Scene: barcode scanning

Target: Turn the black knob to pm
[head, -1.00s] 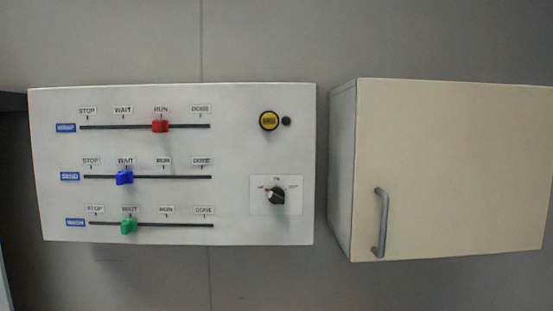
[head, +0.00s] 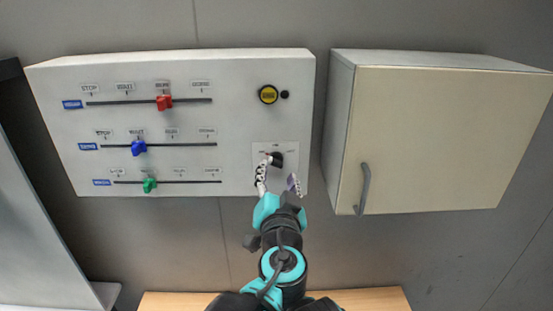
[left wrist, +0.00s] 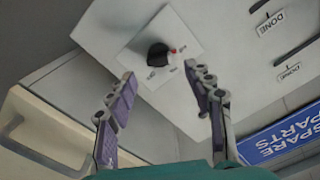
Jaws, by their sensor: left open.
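The black knob (head: 277,159) sits on a light square plate at the lower right of the white control panel (head: 235,130). It also shows in the left wrist view (left wrist: 158,54), with a red mark on its edge. The small labels around it are too blurred to read surely. My left gripper (head: 278,180) is open and empty, just below and in front of the knob. In the left wrist view its two fingers (left wrist: 165,85) are spread apart, with the knob beyond and between their tips. My right gripper is not in view.
Red (head: 164,102), blue (head: 139,147) and green (head: 150,185) sliders and a yellow button (head: 268,94) are on the panel. A cream cabinet (head: 430,140) with a grey handle (head: 363,188) stands close on the right. A wooden surface (head: 370,300) lies below.

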